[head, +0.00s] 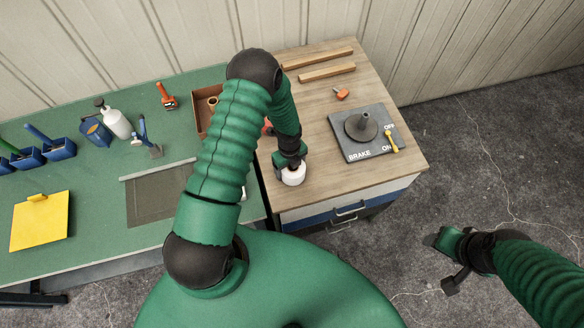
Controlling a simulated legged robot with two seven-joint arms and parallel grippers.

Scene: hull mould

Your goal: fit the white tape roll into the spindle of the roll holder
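The white tape roll (293,177) is at the near left part of the wooden worktop, partly covered by my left gripper (289,165). The gripper is right over the roll and touches or nearly touches it. Its fingertips are too small and hidden to tell whether they grip. The roll holder (346,147) is a grey plate farther right, with a dark, upright, stepped spindle (362,124). Its yellow brake lever (392,141) lies near the word ON. My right gripper (442,264) is open and empty over the floor, right of the cabinet.
Two wooden bars (327,72) and an orange-red object (342,93) lie behind the holder. A brown box (203,108) is partly hidden by my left arm. The green bench carries a white bottle (117,122), blue bins (58,149) and a yellow clipboard (40,221).

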